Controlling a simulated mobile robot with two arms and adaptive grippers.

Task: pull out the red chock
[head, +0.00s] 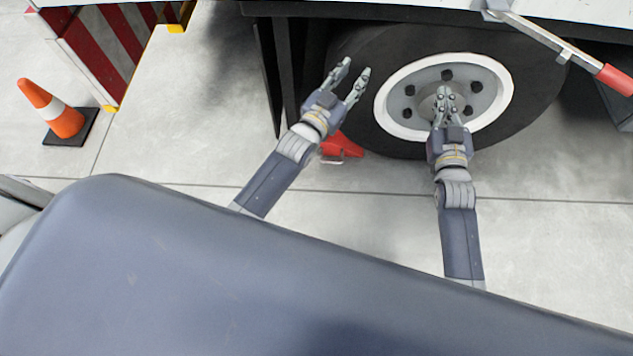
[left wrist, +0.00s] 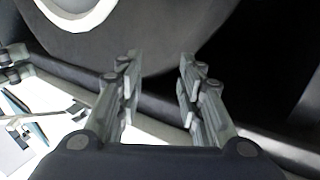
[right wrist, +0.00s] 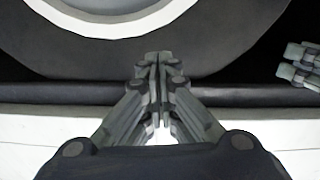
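The red chock (head: 340,146) sits on the floor against the left side of the truck wheel (head: 363,88) in the head view. My left forearm and wrist hide part of it. My left gripper (head: 352,78) is open and empty, in front of the tyre's left edge and above the chock in the picture. In the left wrist view its two fingers (left wrist: 155,85) stand apart with nothing between them. My right gripper (head: 444,92) appears in front of the wheel hub. In the right wrist view its fingertips (right wrist: 158,60) are together with nothing visible between them. The chock is not visible in either wrist view.
An orange and white cone (head: 58,110) stands on a dark base at the left. A red and white striped barrier (head: 95,45) is behind it. A lever with a red grip (head: 615,79) juts out at the upper right. The floor right of the wheel is clear.

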